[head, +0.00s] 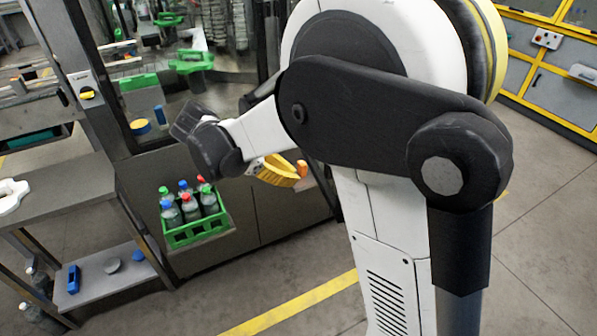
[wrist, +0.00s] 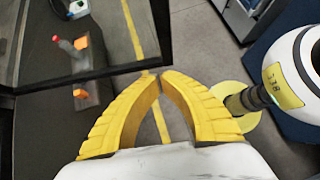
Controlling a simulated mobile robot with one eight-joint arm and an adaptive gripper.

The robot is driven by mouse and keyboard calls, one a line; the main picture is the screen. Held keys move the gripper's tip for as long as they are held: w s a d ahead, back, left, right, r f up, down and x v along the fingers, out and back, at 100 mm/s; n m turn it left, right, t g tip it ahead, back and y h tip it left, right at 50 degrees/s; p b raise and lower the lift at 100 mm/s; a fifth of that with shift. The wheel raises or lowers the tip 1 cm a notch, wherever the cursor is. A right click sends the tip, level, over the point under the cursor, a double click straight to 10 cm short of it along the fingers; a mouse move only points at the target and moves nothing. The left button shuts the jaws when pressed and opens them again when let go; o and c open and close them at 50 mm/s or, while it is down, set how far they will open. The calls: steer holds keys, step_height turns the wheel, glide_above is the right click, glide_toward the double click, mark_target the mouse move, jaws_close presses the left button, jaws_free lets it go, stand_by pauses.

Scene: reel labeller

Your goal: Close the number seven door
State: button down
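My gripper (head: 282,171) shows in the head view as yellow fingers, partly hidden by my arm, in front of the machine. In the wrist view its two yellow fingers (wrist: 160,76) curve together, with the tips meeting and nothing visible between them. A dark-framed glass panel, likely a door (wrist: 100,72), is just ahead and left of the fingertips in the wrist view. Its lower right corner is close to the tips; I cannot tell whether they touch. No number seven is readable in either view. My arm hides part of the machine front in the head view.
A green crate of bottles (head: 196,232) stands at the machine's front. A grey table with a lower shelf (head: 108,277) is at the left. Grey cabinets with yellow frames (head: 552,84) are at the back right. The floor at the right is clear.

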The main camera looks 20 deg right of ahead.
mark_target(337, 190)
steer(key=x, duration=0.3)
steer(key=b+x, duration=0.1)
steer(key=x, duration=0.3)
steer(key=d+r+b+x, duration=0.1)
steer(key=x, duration=0.2)
steer(key=shift+s+d+f, duration=0.1)
steer(key=shift+s+d, duration=0.1)
steer(key=shift+d, duration=0.75)
steer(key=shift+s, duration=0.1)
